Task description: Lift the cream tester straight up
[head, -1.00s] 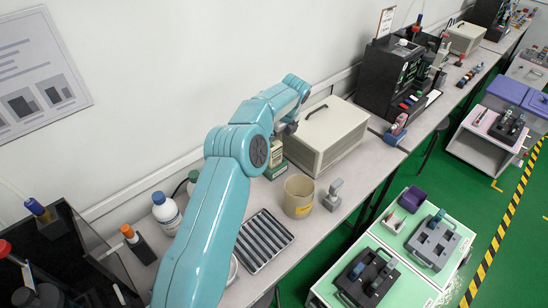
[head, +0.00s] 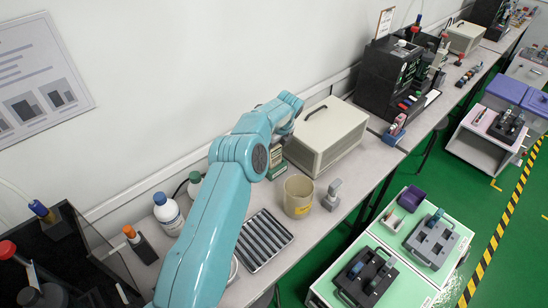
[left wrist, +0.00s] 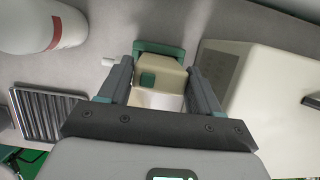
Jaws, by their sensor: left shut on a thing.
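The cream tester (left wrist: 166,72) has a green patch on its face and a green part at its far end. In the left wrist view it is between the two fingers of my left gripper (left wrist: 160,88), which is shut on it. In the head view the tester (head: 277,158) shows partly beside the end of my left arm, at the near end of a beige instrument box. The fingers are mostly hidden there. I cannot tell whether the tester touches the bench. My right gripper is in neither view.
The beige instrument box (head: 327,134) stands close on the right. A tan pot (head: 298,197), a small grey device (head: 332,194) and a ribbed tray (head: 264,240) are nearer. White bottles (head: 167,211) stand by the wall. A green-topped cart (head: 400,235) is beside the bench.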

